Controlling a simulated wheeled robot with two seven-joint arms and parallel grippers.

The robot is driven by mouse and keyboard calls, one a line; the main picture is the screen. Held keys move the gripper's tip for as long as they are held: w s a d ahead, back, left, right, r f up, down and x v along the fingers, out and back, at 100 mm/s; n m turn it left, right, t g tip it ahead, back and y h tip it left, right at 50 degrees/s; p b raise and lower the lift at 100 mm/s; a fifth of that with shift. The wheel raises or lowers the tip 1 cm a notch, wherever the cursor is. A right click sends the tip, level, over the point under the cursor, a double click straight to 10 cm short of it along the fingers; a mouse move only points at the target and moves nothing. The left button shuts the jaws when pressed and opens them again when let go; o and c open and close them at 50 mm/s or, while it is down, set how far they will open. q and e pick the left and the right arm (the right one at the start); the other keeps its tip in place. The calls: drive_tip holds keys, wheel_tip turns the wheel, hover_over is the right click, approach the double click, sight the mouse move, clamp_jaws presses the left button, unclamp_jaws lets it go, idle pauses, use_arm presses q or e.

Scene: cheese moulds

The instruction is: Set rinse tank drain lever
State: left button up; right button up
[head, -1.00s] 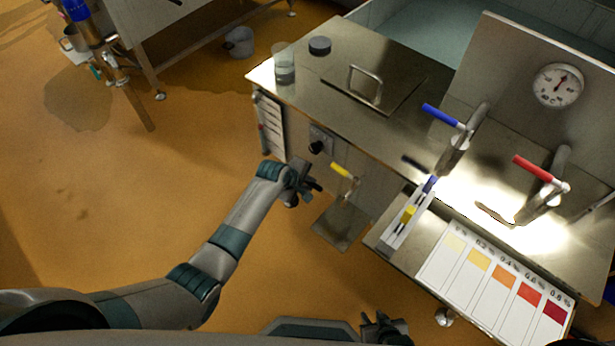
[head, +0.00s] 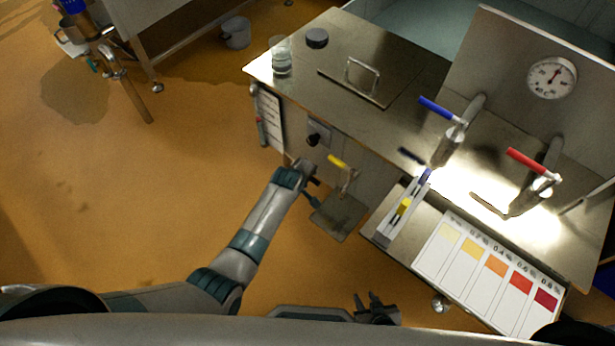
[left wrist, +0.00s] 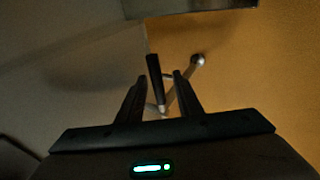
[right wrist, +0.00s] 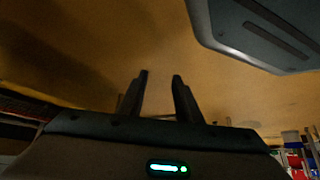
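The rinse tank (head: 352,150) stands at the right in the head view. A small lever with a yellow grip (head: 337,161) is on its front, above a metal plate (head: 340,216) low by the floor. My left gripper (head: 313,187) is just left of and below this lever. In the left wrist view its fingers (left wrist: 158,82) are apart, with a dark bar showing between and beyond the tips. I cannot tell whether they touch it. My right gripper (head: 376,307) is open and empty, low in the head view; its fingers are also apart in the right wrist view (right wrist: 160,78).
A black knob (head: 314,138) and a hanging chart (head: 268,117) are on the tank front. Blue (head: 436,108) and red (head: 527,160) tap levers stand on top. A colour chart (head: 490,270) lies at lower right. The orange floor at left is mostly clear.

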use_arm(q)
drive_tip(key=shift+r, duration=0.2)
use_arm(e)
drive_tip(key=shift+r, duration=0.1)
